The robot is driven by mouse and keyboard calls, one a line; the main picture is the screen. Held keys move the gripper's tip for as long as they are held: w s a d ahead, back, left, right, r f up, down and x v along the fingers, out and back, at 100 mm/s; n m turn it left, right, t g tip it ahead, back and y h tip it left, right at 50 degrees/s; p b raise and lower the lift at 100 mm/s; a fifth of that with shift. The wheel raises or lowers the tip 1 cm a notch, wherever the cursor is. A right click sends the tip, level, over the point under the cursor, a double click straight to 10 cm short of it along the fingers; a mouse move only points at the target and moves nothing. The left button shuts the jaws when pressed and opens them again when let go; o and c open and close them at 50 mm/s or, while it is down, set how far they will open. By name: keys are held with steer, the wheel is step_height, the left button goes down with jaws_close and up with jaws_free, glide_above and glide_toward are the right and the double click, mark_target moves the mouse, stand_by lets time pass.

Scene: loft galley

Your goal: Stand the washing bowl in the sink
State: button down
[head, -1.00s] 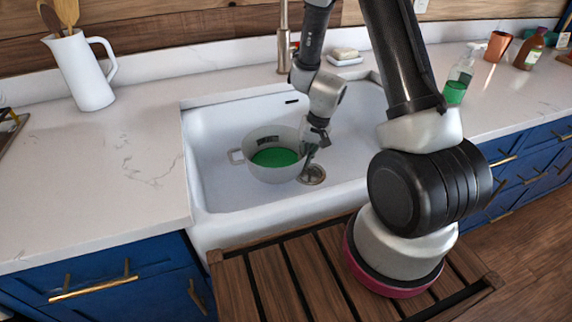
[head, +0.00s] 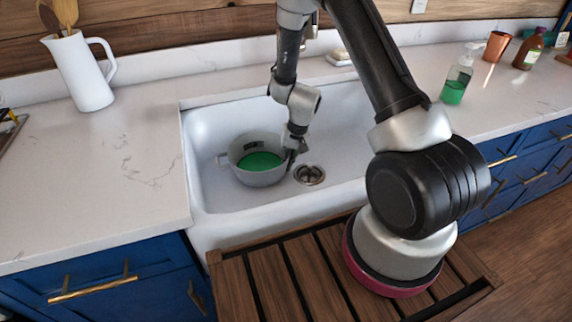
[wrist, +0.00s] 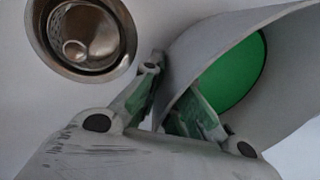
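The washing bowl (head: 262,179) is grey with a flat green area inside and a small handle on its left. It is inside the white sink (head: 340,112), left of the drain, looking upright and at or very near the sink floor; I cannot tell if it touches. My gripper (head: 292,156) is at the bowl's right rim. In the wrist view my gripper (wrist: 168,98) has its fingers on either side of the wall of the bowl (wrist: 275,60), closed on it. The exact contact is partly hidden.
The metal drain (head: 309,175) lies just right of the bowl and shows large in the wrist view (wrist: 84,38). A soap bottle (head: 457,80), a copper cup (head: 497,46) and a brown bottle (head: 530,51) stand right; a white jug (head: 82,75) stands left. The sink's right side is clear.

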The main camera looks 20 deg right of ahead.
steer(key=shift+x, duration=0.85)
steer(key=shift+w+d+f, duration=0.1)
steer(key=c, duration=1.6)
jaws_free()
steer(key=shift+c, duration=0.2)
steer(key=v, duration=1.2)
